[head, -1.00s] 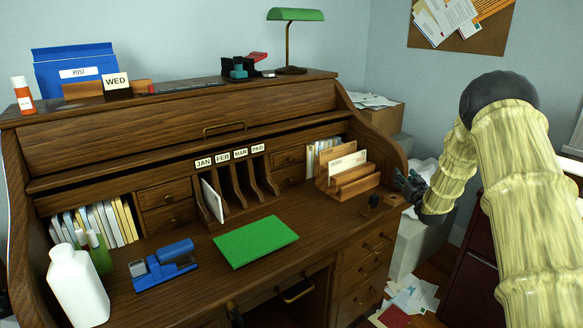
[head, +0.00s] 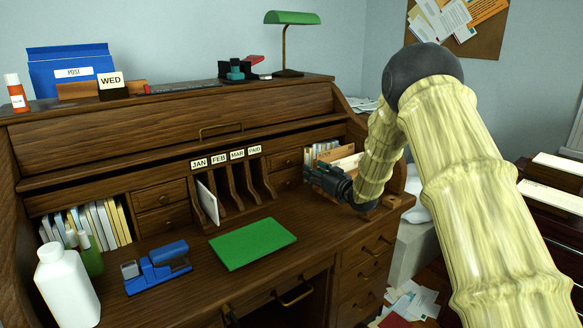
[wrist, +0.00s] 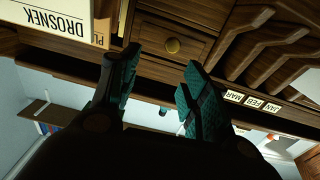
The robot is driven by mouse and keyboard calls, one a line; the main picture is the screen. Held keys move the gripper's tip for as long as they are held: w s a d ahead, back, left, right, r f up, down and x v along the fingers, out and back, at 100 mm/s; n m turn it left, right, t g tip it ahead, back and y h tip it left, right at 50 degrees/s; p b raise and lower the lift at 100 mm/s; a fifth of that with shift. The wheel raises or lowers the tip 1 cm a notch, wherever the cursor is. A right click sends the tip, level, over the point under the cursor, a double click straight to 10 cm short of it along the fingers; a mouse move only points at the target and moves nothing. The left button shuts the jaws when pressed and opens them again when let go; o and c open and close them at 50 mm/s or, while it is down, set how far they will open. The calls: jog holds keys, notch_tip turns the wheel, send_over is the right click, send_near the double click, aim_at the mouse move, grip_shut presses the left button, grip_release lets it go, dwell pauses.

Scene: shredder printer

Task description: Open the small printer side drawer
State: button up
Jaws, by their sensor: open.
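Two small wooden drawers (head: 287,160) are stacked in the right part of the rolltop desk, between the card slots and the letter rack. In the wrist view, which looks upside down, a closed drawer front (wrist: 150,40) with a round brass knob (wrist: 172,46) lies beyond my fingertips. My gripper (head: 310,176) is above the desktop, in front of these drawers, and partly hides the lower one. In the wrist view my gripper (wrist: 162,70) is open and empty. The knob appears between the lines of its two fingers and apart from them.
The letter rack with envelopes (head: 350,163) stands close to the right of my gripper. Card slots (head: 240,185) are to the left.

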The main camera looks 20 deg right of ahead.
aim_at(290, 163)
jog(key=shift+y, duration=0.3)
jog(key=x, duration=0.3)
jog(key=a+x, duration=0.1)
jog(key=x, duration=0.3)
jog(key=f+x, duration=0.1)
jog(key=x, duration=0.3)
jog(key=shift+s+a+f, duration=0.15)
jog(key=shift+s+a, duration=0.15)
jog(key=shift+a, duration=0.05)
jog(key=shift+c, duration=0.4)
grip_shut()
